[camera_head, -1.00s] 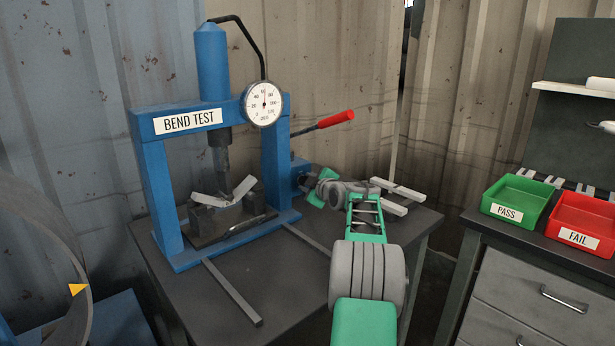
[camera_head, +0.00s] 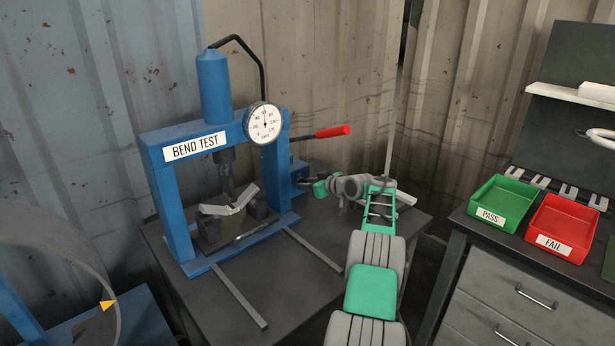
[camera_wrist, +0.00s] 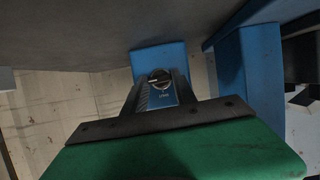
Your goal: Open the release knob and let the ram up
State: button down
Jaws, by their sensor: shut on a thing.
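The blue bend-test press (camera_head: 172,210) stands on the dark table. Its dark ram (camera_head: 227,172) points down at a bent light bar (camera_head: 240,202) on the supports. The ram tip is close to the bend, but I cannot tell whether they touch. My gripper (camera_head: 303,187) is at the blue pump block on the press's right side. In the wrist view, the fingers of my gripper (camera_wrist: 160,95) are shut on the round release knob (camera_wrist: 159,79), whose dark face shows between their tips. The knob is hidden in the head view.
A red-handled lever (camera_head: 333,132) sticks out right above my gripper. The dial gauge (camera_head: 264,123) is on the frame. Loose bars (camera_head: 240,297) lie on the table. Green (camera_head: 502,204) and red (camera_head: 562,228) trays stand on the right cabinet.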

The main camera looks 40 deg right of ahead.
jog(key=shift+m+p, duration=0.3)
jog(key=shift+p, duration=0.05)
dwell(0.3)
jog(key=c, duration=1)
grip_release()
jog(key=b+v, duration=0.1)
jog(key=v, duration=0.7)
jog(key=shift+d, duration=0.15)
jog(key=shift+w, duration=0.1)
jog(key=shift+f, duration=0.1)
